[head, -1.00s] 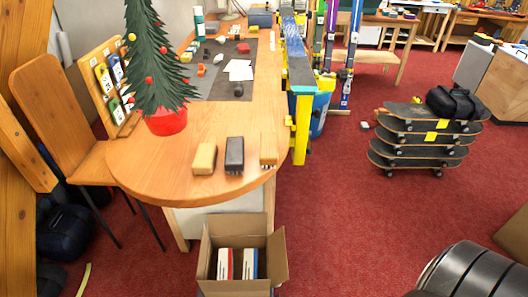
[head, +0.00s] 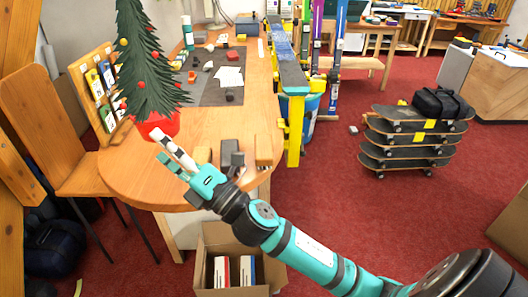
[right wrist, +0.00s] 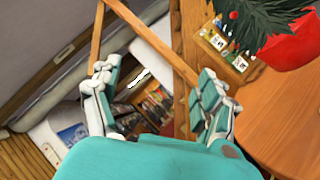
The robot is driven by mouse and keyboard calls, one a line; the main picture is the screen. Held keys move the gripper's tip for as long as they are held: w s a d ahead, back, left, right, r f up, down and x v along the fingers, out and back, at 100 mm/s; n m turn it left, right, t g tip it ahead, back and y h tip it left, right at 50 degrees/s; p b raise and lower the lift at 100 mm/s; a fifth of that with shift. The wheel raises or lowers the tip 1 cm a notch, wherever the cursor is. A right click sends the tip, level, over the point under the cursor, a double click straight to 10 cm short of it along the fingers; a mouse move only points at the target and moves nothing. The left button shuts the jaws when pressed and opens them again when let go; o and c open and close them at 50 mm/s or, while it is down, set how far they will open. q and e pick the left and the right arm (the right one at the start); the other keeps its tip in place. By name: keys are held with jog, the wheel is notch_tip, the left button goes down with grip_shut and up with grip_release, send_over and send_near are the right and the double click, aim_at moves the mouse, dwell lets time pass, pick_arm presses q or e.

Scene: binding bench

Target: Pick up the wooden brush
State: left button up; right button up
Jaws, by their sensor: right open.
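Three brush-like blocks lie in a row near the table's rounded front end in the head view: a pale tan one (head: 203,155), a dark one (head: 229,152) and an orange-brown wooden one (head: 263,150). I cannot tell for sure which of the two wood-coloured ones is the wooden brush. My right gripper (head: 161,145) is open and empty, above the table's front left part, left of the row. Its wrist partly covers the front of the pale and dark blocks. In the right wrist view, the open jaws (right wrist: 155,78) have no block between them. My left gripper is out of view.
A small Christmas tree in a red pot (head: 160,124) stands close behind my right gripper. A yellow clamp (head: 294,130) with skis is at the table's right edge. An open cardboard box (head: 212,240) stands on the floor below. A grey mat (head: 222,92) holds small items.

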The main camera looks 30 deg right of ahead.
jog(key=s+a+r+n+g+y, duration=0.2)
jog(key=a+r+n+g+y, duration=0.35)
jog(key=n, duration=0.75)
jog(key=n+g+h, duration=1.1)
jog(key=n+h, duration=0.7)
jog(key=n, duration=0.7)
send_near(264, 146)
jog(key=shift+g, duration=0.25)
jog(key=x, duration=0.1)
jog(key=p+x, duration=0.1)
jog(key=x, duration=0.1)
jog(key=a+p+x, duration=0.1)
jog(key=x, duration=0.1)
jog(key=shift+s+d+f, duration=0.1)
jog(key=shift+s+f, duration=0.05)
jog(key=shift+f, duration=0.2)
jog(key=w+f, duration=0.1)
jog(key=d+f+p, duration=0.1)
jog(key=f, duration=0.1)
jog(key=w+d+f, duration=0.1)
jog(key=shift+w+f+p, duration=0.15)
jog(key=shift+w+p, duration=0.15)
jog(key=shift+p, duration=0.1)
jog(key=shift+w+f, duration=0.1)
jog(key=shift+f, duration=0.3)
